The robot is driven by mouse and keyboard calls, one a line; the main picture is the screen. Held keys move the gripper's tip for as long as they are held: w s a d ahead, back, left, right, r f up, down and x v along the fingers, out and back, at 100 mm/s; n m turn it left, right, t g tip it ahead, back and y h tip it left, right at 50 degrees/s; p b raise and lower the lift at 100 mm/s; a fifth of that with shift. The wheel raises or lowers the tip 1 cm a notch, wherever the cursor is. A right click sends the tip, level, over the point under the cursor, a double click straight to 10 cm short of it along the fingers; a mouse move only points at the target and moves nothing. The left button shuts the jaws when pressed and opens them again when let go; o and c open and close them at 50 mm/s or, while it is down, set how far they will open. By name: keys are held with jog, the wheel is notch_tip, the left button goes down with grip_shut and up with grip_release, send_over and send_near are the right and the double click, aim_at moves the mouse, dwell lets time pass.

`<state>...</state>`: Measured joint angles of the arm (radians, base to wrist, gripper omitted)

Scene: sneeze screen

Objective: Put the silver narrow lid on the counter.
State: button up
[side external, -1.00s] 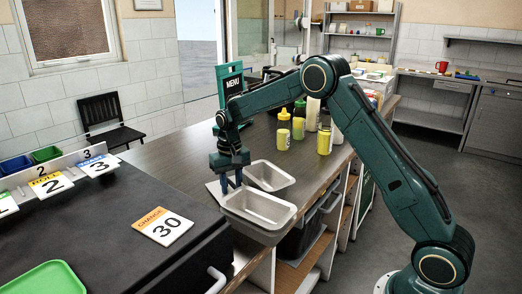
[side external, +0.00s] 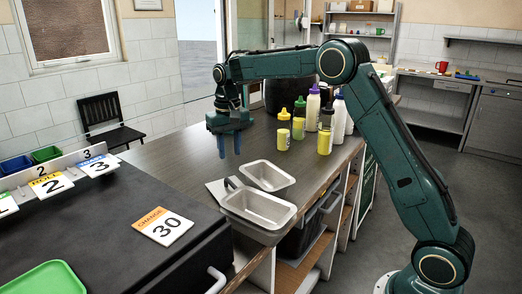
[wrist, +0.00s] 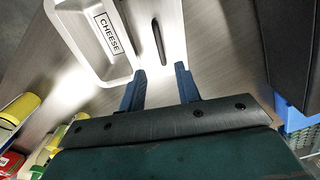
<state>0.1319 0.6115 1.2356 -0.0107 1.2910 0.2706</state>
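The silver narrow lid (side external: 216,188) lies at the left of the two metal pans, on or against the counter top. Its dark handle (side external: 233,182) faces up. In the wrist view the lid (wrist: 172,38) shows beside a pan labelled CHEESE, its handle (wrist: 157,41) ahead of my fingers. The front pan (side external: 258,209) hides part of the lid's edge, so I cannot tell whether they touch. The counter (side external: 180,155) is bare to the left.
The rear pan (side external: 269,175) sits behind the front one. Yellow bottles (side external: 325,140) and white bottles (side external: 313,108) stand farther back. A green tray (side external: 47,281) is at the lower left.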

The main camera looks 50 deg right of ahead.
jog(key=shift+r, duration=0.2)
dwell(0.5)
jog(key=s+a+r+n+t, duration=0.1)
jog(key=s+a+r, duration=0.1)
jog(key=s+r, duration=0.45)
jog(key=s+a+r+n+t, duration=0.15)
jog(key=s+r, duration=0.25)
jog(key=s, duration=0.6)
jog(key=s+a+f+n+t, duration=0.1)
jog(key=s+f, duration=0.1)
jog(key=s, duration=0.8)
jog(key=s+a+f+n+t, duration=0.1)
jog(key=s+a+f+t, duration=0.1)
jog(key=s, duration=0.7)
jog(key=shift+s+a+f, duration=0.25)
jog(key=shift+s+f, duration=0.1)
jog(key=shift+f, duration=0.2)
